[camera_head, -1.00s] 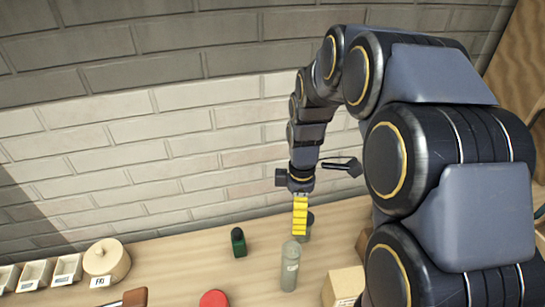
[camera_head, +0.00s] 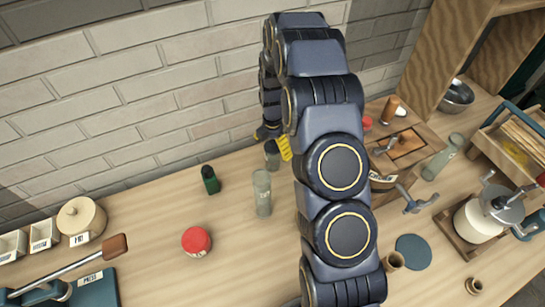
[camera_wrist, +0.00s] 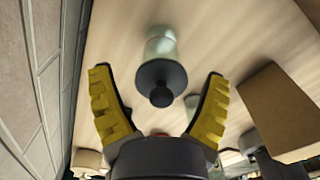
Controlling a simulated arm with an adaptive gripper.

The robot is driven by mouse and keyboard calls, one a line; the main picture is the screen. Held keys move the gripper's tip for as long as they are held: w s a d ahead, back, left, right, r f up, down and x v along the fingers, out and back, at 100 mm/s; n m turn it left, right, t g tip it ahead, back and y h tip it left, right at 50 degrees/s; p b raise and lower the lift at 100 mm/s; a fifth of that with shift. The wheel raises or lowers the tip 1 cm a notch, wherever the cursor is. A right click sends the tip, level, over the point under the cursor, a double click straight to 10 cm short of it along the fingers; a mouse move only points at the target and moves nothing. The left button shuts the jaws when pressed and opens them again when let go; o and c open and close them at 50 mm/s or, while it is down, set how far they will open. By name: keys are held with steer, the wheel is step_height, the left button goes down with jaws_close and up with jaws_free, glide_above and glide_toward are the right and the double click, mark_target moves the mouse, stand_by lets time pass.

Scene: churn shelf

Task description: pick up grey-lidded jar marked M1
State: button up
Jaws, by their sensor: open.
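In the wrist view a dark grey round lid with a knob (camera_wrist: 161,84) lies between my fingers, apart from both. A pale green glass body (camera_wrist: 161,45) shows beyond it. My gripper (camera_wrist: 158,75) is open and empty, its yellow fingers spread either side of the lid. In the head view one yellow finger (camera_head: 285,148) shows right beside the grey-lidded jar; my arm hides the rest.
A dark green bottle (camera_head: 210,180) and a red-lidded jar (camera_head: 197,242) stand to the left. A wooden box with a crank (camera_head: 405,145) and another pale glass jar (camera_head: 443,157) are to the right. The brick wall (camera_head: 130,90) is close behind.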

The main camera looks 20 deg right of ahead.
step_height(320, 180, down, 3)
steer(key=shift+s+r, duration=0.1)
steer(key=c, duration=1.1)
steer(key=shift+c, duration=0.2)
